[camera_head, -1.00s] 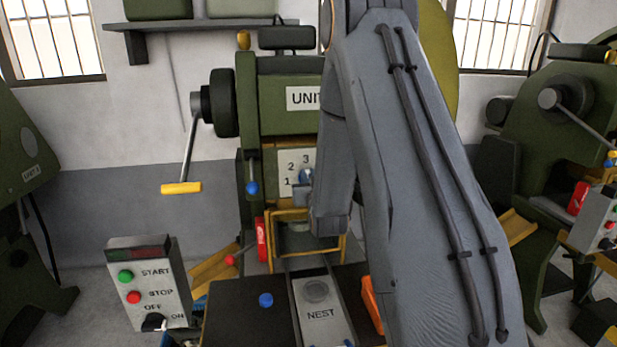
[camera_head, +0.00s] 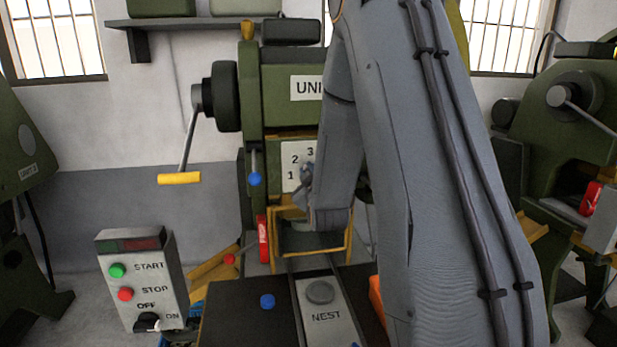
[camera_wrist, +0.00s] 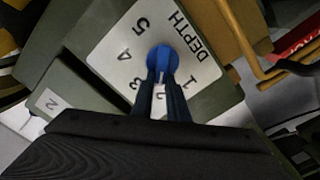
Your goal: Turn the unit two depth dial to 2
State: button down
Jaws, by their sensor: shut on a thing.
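The depth dial (camera_wrist: 163,60) is a blue knob on a white plate (camera_wrist: 110,48) marked DEPTH. The digits 5, 4, 3 and 1 show around it; the spot between 3 and 1 is mostly covered by my fingers. My gripper (camera_wrist: 161,82) is shut on the dial, one dark finger on each side. A pale mark shows between the fingers, on the side between 3 and 1, but I cannot read the exact setting. In the head view the dial plate (camera_head: 292,158) shows 1, 2 and 3, and my gripper and arm hide most of the dial.
The yellow guard frame (camera_head: 348,240) is just below the dial. A crank with a yellow handle (camera_head: 179,178) is to the left. A control box (camera_head: 140,282) with START and STOP buttons stands front left. The NEST block (camera_head: 335,320) is below.

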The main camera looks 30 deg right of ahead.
jog(key=shift+a+f+n+b, duration=0.15)
jog(key=shift+n+b, duration=0.35)
jog(key=shift+n, duration=0.3)
jog(key=c, duration=1.7)
grip_release()
jog(key=shift+b+v, duration=1.1)
jog(key=shift+v, duration=2.75)
jog(key=shift+a, duration=0.1)
